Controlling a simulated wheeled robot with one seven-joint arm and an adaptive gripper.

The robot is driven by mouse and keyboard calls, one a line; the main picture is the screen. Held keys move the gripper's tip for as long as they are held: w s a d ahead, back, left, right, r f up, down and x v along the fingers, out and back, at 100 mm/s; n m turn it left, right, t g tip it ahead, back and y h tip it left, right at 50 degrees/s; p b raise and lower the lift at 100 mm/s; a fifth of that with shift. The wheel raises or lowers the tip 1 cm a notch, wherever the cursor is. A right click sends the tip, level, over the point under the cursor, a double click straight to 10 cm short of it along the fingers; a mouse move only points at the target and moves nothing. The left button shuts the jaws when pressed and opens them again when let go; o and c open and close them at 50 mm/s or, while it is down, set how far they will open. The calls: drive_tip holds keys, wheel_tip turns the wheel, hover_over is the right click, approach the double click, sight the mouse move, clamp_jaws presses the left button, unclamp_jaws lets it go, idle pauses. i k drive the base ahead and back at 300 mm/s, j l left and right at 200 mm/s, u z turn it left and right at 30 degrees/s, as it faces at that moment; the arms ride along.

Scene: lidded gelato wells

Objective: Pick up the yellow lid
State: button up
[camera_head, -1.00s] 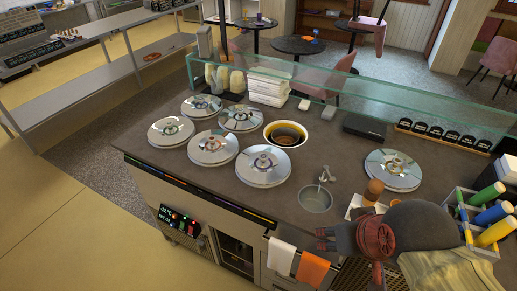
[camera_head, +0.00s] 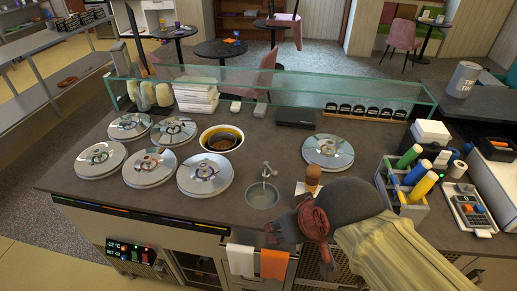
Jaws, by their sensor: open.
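Several round, shiny silver lids with small knobs sit on the dark counter. On the left are a back-left lid (camera_head: 130,126), a back-middle lid (camera_head: 173,131), a front-left lid (camera_head: 100,160), a front-middle lid (camera_head: 150,167) and a front-right lid (camera_head: 205,174). Another lid (camera_head: 328,151) sits apart to the right, behind my arm. I cannot tell which lid is yellow; all look silver with reflections. My gripper (camera_head: 298,246) is open over the counter's front edge, right of the sink and apart from all lids. My arm partly hides its fingers.
A sink with a tap (camera_head: 262,195) lies between the lid groups. A glass guard (camera_head: 290,93) runs along the back. A caddy of coloured bottles (camera_head: 405,208) stands right. Towels (camera_head: 274,264) hang in front.

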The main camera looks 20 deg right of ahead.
sight(332, 153)
drive_tip(key=i+j+z, duration=0.15)
drive_tip(key=i+z, duration=0.15)
drive_tip(key=z, duration=0.2)
drive_tip(key=i+j+z, duration=0.25)
drive_tip(key=z, duration=0.25)
